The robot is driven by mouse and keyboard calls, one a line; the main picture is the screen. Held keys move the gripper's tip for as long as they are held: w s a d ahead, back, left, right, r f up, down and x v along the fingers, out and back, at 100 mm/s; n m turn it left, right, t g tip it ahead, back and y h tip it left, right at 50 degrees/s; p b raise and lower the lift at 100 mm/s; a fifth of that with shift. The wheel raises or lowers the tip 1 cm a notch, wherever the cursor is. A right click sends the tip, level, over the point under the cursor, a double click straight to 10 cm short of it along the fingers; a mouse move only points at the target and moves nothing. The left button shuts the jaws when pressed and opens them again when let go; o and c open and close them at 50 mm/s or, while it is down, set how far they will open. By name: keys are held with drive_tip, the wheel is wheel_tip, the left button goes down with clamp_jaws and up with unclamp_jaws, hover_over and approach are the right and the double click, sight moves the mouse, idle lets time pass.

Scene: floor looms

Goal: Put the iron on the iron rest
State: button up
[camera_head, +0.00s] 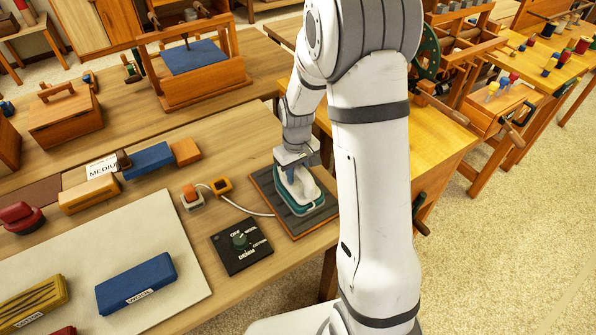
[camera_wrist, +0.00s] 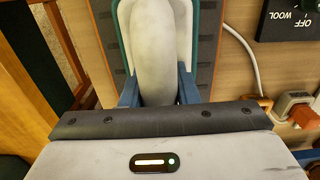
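The white and teal iron (camera_head: 303,190) is over the iron rest (camera_head: 264,186), a dark ribbed pad with a wooden rim at the table's front right edge. The iron looks flat and within the rest's outline; I cannot tell whether its sole touches the pad. My gripper (camera_head: 297,172) comes down on the iron from above. In the wrist view its blue fingers (camera_wrist: 158,90) are on both sides of the iron's pale handle (camera_wrist: 155,45), close against it. The rest's ribbed pad (camera_wrist: 207,40) shows beside the iron. My arm hides part of the rest's right side.
A black dial panel (camera_head: 241,246) is left of the rest. A white cord runs from an orange-and-white plug (camera_head: 191,197) towards the iron. A blue wool block (camera_head: 137,284) lies on the pale mat (camera_head: 180,250). A loom (camera_head: 200,75) stands behind.

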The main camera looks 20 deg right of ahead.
drive_tip(key=o, duration=0.4)
drive_tip(key=shift+r, duration=0.1)
wheel_tip(320, 180, up, 11)
drive_tip(key=shift+s+r, duration=0.2)
drive_tip(key=shift+r, duration=0.5)
drive_tip(key=s+r+m+t, duration=0.1)
drive_tip(key=s+r, duration=0.1)
drive_tip(key=s, duration=0.4)
drive_tip(key=s+r+m+t, duration=0.1)
drive_tip(key=s+r, duration=0.1)
drive_tip(key=s, duration=0.5)
drive_tip(key=s+r+m, duration=0.1)
drive_tip(key=s+r, duration=0.1)
drive_tip(key=s, duration=0.5)
drive_tip(key=shift+d+r+m+t, duration=0.15)
drive_tip(key=shift+m+t, duration=0.15)
drive_tip(key=shift+t, duration=0.1)
